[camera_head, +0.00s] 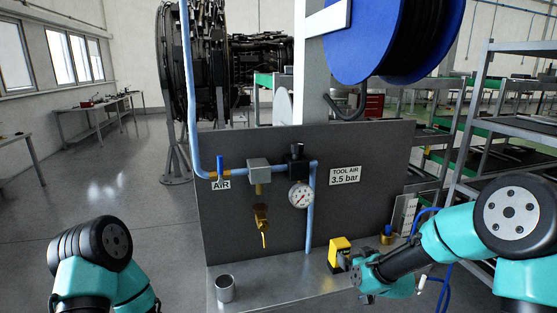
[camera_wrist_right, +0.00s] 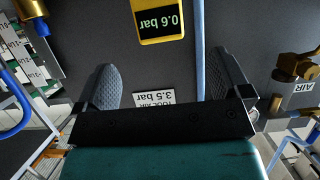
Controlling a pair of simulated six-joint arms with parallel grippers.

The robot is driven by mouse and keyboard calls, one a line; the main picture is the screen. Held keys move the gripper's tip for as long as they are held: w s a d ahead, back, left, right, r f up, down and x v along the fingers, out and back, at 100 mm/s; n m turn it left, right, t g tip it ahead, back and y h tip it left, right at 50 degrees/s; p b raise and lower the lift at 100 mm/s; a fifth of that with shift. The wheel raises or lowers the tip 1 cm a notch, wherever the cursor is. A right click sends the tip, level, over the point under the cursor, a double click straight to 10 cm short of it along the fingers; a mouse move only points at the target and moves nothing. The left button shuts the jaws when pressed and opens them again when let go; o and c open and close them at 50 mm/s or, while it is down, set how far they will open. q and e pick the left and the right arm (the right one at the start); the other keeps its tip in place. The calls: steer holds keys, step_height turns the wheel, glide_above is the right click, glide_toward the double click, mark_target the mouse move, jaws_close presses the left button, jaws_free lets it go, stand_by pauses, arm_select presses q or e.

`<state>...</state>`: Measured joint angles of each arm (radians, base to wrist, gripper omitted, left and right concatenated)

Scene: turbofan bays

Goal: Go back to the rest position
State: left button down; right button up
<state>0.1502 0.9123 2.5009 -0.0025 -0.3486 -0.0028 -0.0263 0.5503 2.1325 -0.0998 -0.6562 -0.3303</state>
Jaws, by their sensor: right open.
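My right gripper (camera_wrist_right: 168,82) is open and empty, its two dark ribbed pads spread apart in the right wrist view. In the head view my right arm reaches in from the right, its wrist end low in front of the panel beside the yellow gauge (camera_head: 340,247); its fingers are hard to make out there. The gauge reads 0.6 bar in the right wrist view (camera_wrist_right: 162,22), beyond the gripper. My left arm shows at the lower left of the head view, but its gripper is not visible.
A dark panel (camera_head: 230,225) carries blue pipe, a dial (camera_head: 301,195), a blue-handled valve (camera_head: 220,168) and a brass valve (camera_head: 261,217). A metal cup (camera_head: 224,288) stands on the ledge. Shelving (camera_head: 500,140) stands at right.

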steer(key=shift+s+d+r, duration=0.1)
steer(key=shift+s+r, duration=0.1)
steer(key=shift+s, duration=0.25)
steer(key=s+a+f+m+g, duration=0.1)
steer(key=s+f+g, duration=0.2)
steer(key=s+f, duration=0.55)
steer(key=s+f+m+g, duration=0.2)
steer(key=s+f+g, duration=0.3)
steer(key=f, duration=0.7)
steer(key=s+f+m+g, duration=0.1)
steer(key=s+f, duration=0.3)
steer(key=s, duration=0.4)
steer(key=s+a+f+g, duration=0.1)
steer(key=s+f+g, duration=0.2)
steer(key=s, duration=0.6)
steer(key=shift+a+f+m, duration=0.2)
steer(key=shift+f+m, duration=0.2)
steer(key=shift+f, duration=0.5)
arm_select(q)
steer(key=c, duration=1.8)
jaws_free()
arm_select(e)
steer(key=shift+w, duration=0.1)
arm_select(q)
steer(key=o, duration=1.7)
